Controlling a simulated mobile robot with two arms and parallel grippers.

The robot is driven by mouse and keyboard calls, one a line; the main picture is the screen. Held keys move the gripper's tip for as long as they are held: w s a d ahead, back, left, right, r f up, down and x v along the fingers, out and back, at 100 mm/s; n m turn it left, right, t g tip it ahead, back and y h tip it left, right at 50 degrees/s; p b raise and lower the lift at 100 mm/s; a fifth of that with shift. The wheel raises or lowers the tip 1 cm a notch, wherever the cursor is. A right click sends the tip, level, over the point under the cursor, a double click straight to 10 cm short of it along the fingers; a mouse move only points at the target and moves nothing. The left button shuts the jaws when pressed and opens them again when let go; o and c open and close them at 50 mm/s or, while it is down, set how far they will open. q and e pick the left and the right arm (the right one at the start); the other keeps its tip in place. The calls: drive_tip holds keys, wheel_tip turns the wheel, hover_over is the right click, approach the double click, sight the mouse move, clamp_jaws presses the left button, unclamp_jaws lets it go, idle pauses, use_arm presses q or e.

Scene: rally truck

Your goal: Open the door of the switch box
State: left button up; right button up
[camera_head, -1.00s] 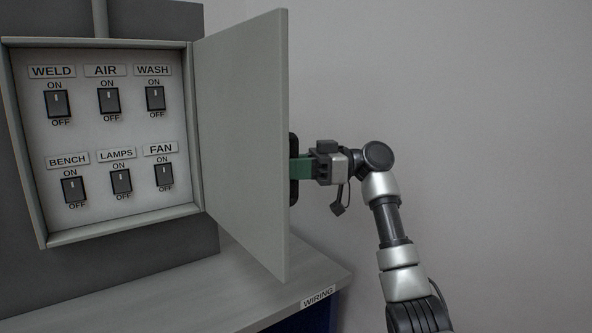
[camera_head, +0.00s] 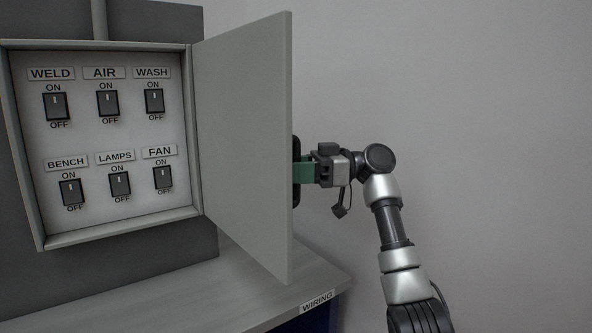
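The switch box (camera_head: 28,150) is on the left, with its door (camera_head: 245,140) swung wide open on hinges at the box's right side. The door stands out toward me, its inner face visible. A dark handle (camera_head: 296,200) shows at the door's free edge, on its outer side. My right gripper (camera_head: 303,171), with green fingers, is at this handle and appears shut on it; the far finger is hidden. My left gripper is not in view.
Inside the box are several labelled switches (camera_head: 108,103). Below is a grey bench top (camera_head: 215,295) with a WIRING label (camera_head: 318,301) at its front edge. The space to the right of the door is bare wall, apart from my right arm.

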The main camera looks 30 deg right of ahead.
drive_tip(key=b+v, duration=0.1)
drive_tip(key=v, duration=0.9)
drive_tip(key=shift+s+d+b, duration=0.15)
drive_tip(key=shift+d+b, duration=0.2)
drive_tip(key=shift+d, duration=0.05)
